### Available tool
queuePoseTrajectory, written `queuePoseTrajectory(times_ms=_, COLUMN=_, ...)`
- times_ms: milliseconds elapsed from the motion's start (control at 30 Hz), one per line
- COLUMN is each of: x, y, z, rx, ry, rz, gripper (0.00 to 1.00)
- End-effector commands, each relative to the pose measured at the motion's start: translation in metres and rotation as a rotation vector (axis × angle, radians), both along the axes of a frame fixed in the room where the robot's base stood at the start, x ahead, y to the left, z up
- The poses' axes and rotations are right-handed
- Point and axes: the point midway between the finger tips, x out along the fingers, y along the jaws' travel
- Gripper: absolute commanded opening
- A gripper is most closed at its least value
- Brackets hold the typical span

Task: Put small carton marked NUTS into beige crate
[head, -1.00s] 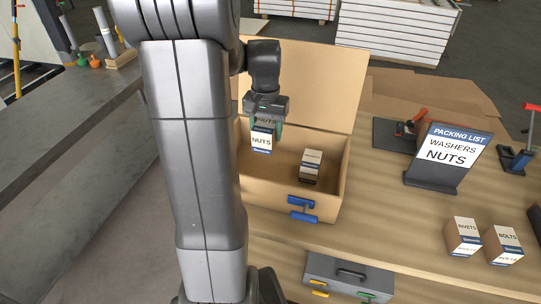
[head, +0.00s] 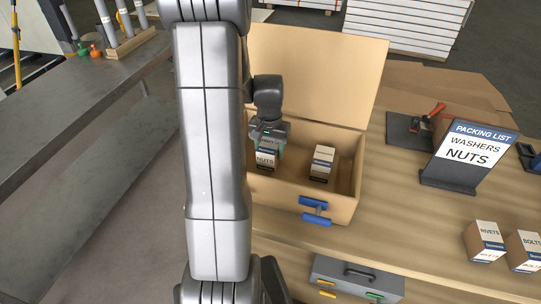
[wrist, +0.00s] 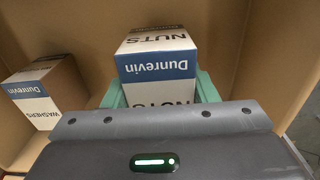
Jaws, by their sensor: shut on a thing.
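The small NUTS carton (head: 265,158) is white, blue and brown. My gripper (head: 268,150) is shut on it, low inside the open beige crate (head: 335,205), at its left side. In the wrist view the NUTS carton (wrist: 155,68) stands between my green fingers (wrist: 160,92), its printed top and front facing me. Whether its bottom touches the crate floor is hidden. A second carton (head: 322,163) stands in the crate to the right; the wrist view shows it is marked WASHERS (wrist: 45,92). The crate's left part is hidden behind my arm.
The crate's lid (head: 315,75) stands open at the back. A blue clamp (head: 314,210) sits on its front wall. A packing list sign (head: 468,155) reads WASHERS, NUTS. RIVETS (head: 484,242) and BOLTS (head: 523,250) cartons stand at right. A grey toolbox (head: 355,278) is in front.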

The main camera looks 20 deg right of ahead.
Motion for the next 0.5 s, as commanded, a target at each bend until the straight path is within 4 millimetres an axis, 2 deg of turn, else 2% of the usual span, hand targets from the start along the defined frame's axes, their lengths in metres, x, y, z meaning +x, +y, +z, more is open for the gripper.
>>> queuePoseTrajectory(times_ms=200, x=0.000, y=0.000, z=-0.026, rx=0.000, ry=0.001, rz=0.000, gripper=0.20)
queuePoseTrajectory(times_ms=500, x=0.000, y=0.000, z=-0.028, rx=-0.001, ry=-0.001, rz=0.000, gripper=0.20)
